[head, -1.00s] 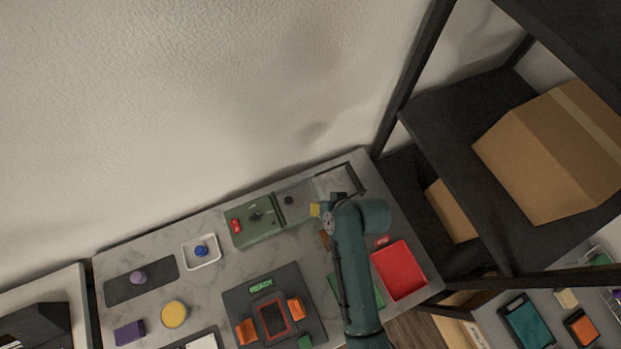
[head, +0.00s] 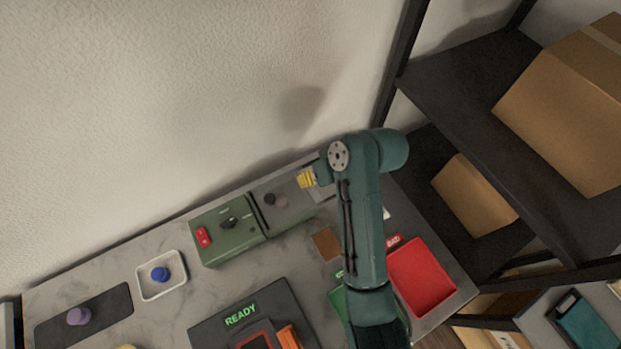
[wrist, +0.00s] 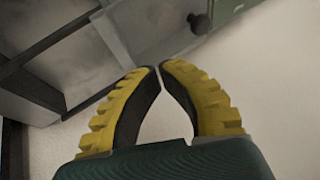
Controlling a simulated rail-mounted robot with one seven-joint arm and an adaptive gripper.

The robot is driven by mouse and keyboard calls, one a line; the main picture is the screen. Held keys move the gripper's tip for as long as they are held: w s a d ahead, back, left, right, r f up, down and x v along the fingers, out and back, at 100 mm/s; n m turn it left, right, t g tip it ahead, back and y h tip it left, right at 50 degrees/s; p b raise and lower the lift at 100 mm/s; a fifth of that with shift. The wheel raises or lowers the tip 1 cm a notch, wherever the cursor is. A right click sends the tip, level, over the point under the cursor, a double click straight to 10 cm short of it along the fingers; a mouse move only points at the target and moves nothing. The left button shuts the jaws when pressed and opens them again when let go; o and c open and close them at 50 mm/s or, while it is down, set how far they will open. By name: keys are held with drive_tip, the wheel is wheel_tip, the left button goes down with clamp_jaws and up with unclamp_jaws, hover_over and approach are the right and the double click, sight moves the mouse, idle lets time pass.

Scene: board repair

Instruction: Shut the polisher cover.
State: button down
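The polisher (head: 225,237) is a green box with a red switch and a dark dial, near the wall at the back of the bench. A grey section with a dark knob (head: 270,199) extends to its right. In the wrist view the knob (wrist: 200,22) is at the top right. A dark-framed panel (wrist: 78,66), seemingly the cover, stands to the left of the fingers. My gripper (head: 306,179) is over the right end of the polisher. In the wrist view its yellow fingers (wrist: 159,68) are closed tip to tip, empty. Contact with the cover cannot be told.
A red tray (head: 420,277) stands at the right. A white dish with a blue knob (head: 160,274) is left of the polisher. A black READY fixture (head: 215,322) is in front. A brown square (head: 327,244) lies beside my arm. The wall and shelf posts are close behind.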

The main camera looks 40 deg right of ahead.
sight(272, 196)
drive_tip(key=b+x, duration=0.1)
drive_tip(key=x, duration=0.4)
drive_tip(key=shift+w+a+f, duration=0.2)
drive_tip(key=shift+a+f, duration=0.05)
drive_tip(key=shift+a, duration=0.05)
drive_tip(key=a, duration=0.2)
drive_tip(key=shift+w+a+f, duration=0.1)
drive_tip(key=shift+w+a, duration=0.15)
drive_tip(key=shift+w, duration=0.05)
drive_tip(key=shift+w+a, duration=0.15)
drive_tip(key=shift+a, duration=0.2)
drive_tip(key=shift+a, duration=0.1)
drive_tip(key=shift+w+a+r+p, duration=0.1)
drive_tip(key=shift+a+r+p, duration=0.15)
drive_tip(key=shift+a+p, duration=0.7)
drive_tip(key=shift+a+f+p, duration=0.15)
drive_tip(key=shift+a+p, duration=0.05)
drive_tip(key=shift+p, duration=0.1)
drive_tip(key=shift+f, duration=0.15)
